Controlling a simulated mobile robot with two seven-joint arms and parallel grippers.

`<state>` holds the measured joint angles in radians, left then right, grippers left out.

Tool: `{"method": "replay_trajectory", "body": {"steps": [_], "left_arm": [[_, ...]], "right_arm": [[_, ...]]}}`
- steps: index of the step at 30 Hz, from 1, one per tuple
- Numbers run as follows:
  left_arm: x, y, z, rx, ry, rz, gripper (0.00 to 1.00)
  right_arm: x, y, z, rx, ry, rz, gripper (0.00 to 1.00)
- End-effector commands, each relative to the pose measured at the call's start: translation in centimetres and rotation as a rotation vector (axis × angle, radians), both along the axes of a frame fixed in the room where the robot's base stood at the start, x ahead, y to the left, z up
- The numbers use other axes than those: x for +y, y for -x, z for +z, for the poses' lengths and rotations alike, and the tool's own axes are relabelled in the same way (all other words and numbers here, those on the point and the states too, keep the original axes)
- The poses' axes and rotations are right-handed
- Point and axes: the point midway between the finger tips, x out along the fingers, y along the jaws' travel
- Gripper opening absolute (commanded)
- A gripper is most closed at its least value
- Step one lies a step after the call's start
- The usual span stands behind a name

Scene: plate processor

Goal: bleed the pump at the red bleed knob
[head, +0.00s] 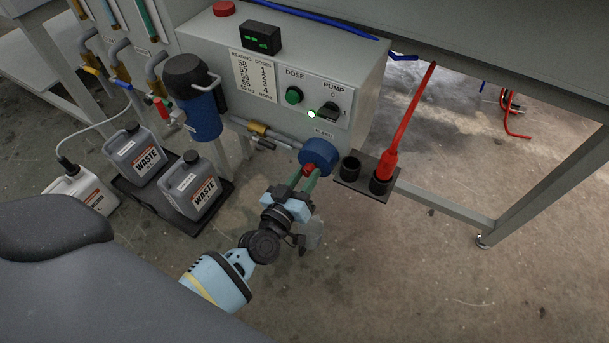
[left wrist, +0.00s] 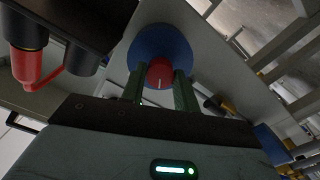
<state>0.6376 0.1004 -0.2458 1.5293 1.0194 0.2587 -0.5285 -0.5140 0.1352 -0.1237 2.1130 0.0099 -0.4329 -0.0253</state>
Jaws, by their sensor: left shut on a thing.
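The red bleed knob (head: 308,169) sits on the front of a round blue pump body (head: 321,153), under a small label on the grey control cabinet. My left gripper (head: 306,178) is shut on the knob, with one green finger on each side of it. In the left wrist view the red knob (left wrist: 160,73), with a pale line on its face, lies between the fingertips (left wrist: 164,84), in front of the blue disc (left wrist: 158,46). My right gripper is not in view.
A black holder (head: 352,178) with a red-handled wand (head: 385,165) is close to the right of the pump. The green dose button (head: 293,95) and pump switch (head: 329,110) are above. Waste canisters (head: 192,185) stand at left.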

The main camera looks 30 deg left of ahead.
Motion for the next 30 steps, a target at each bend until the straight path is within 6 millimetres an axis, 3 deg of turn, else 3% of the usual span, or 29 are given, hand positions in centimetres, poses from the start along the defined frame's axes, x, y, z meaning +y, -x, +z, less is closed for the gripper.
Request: {"method": "replay_trajectory", "body": {"steps": [13,30], "left_arm": [[0.0,0.1,-0.1,0.016,0.424,-0.001,0.08],[0.0,0.1,-0.2,0.032,0.888,0.001,0.08]], "right_arm": [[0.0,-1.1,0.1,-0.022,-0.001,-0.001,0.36],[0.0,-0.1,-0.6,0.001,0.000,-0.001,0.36]]}}
